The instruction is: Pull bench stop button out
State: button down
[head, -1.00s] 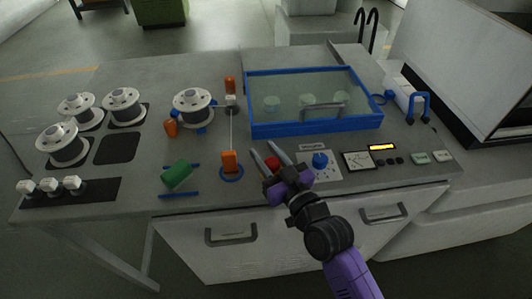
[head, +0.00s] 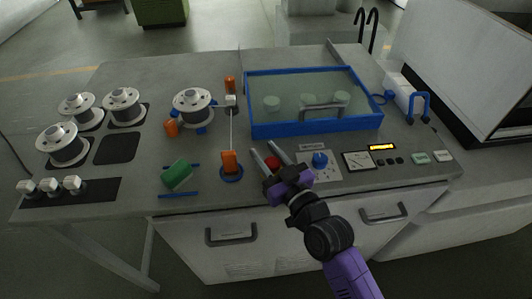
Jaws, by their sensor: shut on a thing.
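The bench stop button (head: 272,163) is a red knob on the front part of the grey bench top, left of the blue dial. My gripper (head: 270,155) reaches up to it from the front right. Its two grey fingers stand on either side of the red button and are shut on it. The button's lower part and base are hidden behind the fingers and the purple gripper body.
A blue-framed glass cover (head: 315,102) lies just behind. The blue dial (head: 320,159) and a meter (head: 357,160) are close on the right. White spools (head: 63,145) fill the far left.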

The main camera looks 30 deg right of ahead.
jog(key=shift+r+p, duration=0.3)
jog(key=shift+r, duration=0.45)
jog(key=c, duration=0.9)
grip_release()
jog(key=shift+f, duration=0.1)
jog(key=shift+s+f, duration=0.1)
jog(key=shift+s, duration=0.2)
jog(key=s, duration=0.2)
jog(key=s+b, duration=0.1)
jog(key=s, duration=0.3)
jog(key=shift+d, duration=0.25)
jog(key=shift+s+b, duration=0.35)
jog(key=shift+s, duration=0.25)
